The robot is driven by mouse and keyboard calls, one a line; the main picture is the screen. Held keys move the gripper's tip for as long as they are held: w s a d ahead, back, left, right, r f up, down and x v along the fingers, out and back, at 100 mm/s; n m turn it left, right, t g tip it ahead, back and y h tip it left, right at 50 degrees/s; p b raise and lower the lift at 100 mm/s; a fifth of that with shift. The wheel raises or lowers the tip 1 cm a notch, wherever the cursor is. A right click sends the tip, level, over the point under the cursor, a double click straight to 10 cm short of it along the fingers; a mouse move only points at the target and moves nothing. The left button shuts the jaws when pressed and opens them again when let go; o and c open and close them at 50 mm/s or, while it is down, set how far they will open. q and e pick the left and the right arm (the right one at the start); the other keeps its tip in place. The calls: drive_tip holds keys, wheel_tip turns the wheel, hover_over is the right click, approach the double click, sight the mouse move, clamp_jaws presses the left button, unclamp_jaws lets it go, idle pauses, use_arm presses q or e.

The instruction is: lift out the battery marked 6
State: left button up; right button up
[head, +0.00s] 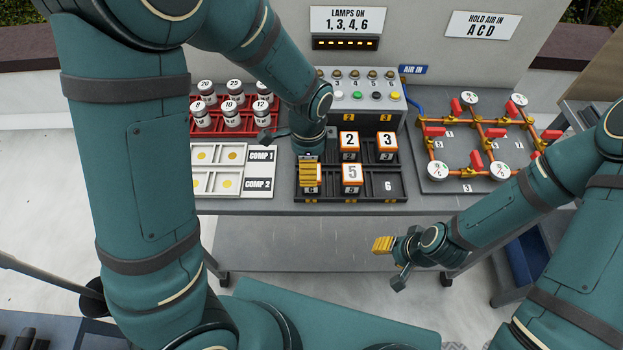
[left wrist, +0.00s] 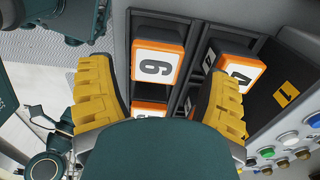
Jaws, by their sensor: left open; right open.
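The black battery rack (head: 388,200) stands on the bench. Batteries marked 2 (head: 349,140), 3 (head: 386,141) and 5 (head: 352,173) sit in it, white-topped with orange edges. The front right bay (head: 388,185), marked 6, is empty. My left gripper (head: 308,173) is over the front left bay, its yellow fingers open. Between them in the left wrist view is a battery (left wrist: 150,105), partly covered by my palm; I cannot read its number. My right gripper (head: 382,244) is open and empty, in front of the bench.
A console with buttons (head: 358,95) stands behind the rack. A red rack of white jars (head: 203,122) and a white compartment tray (head: 232,170) are left. A board with pipes and red valves (head: 470,175) is right. My left arm covers the rack's back left.

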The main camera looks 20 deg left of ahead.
use_arm(q)
drive_tip(key=shift+s+d+f+b, duration=0.1)
drive_tip(key=shift+f+b, duration=0.1)
drive_tip(key=shift+f, duration=0.75)
drive_tip(key=shift+w+d+f+b, duration=0.1)
drive_tip(key=shift+f+b, duration=0.15)
drive_tip(key=shift+f, duration=0.7)
drive_tip(key=shift+s+d+f+b, duration=0.1)
drive_tip(key=shift+f+b, duration=0.1)
drive_tip(key=shift+f, duration=0.75)
drive_tip(key=c, duration=1.1)
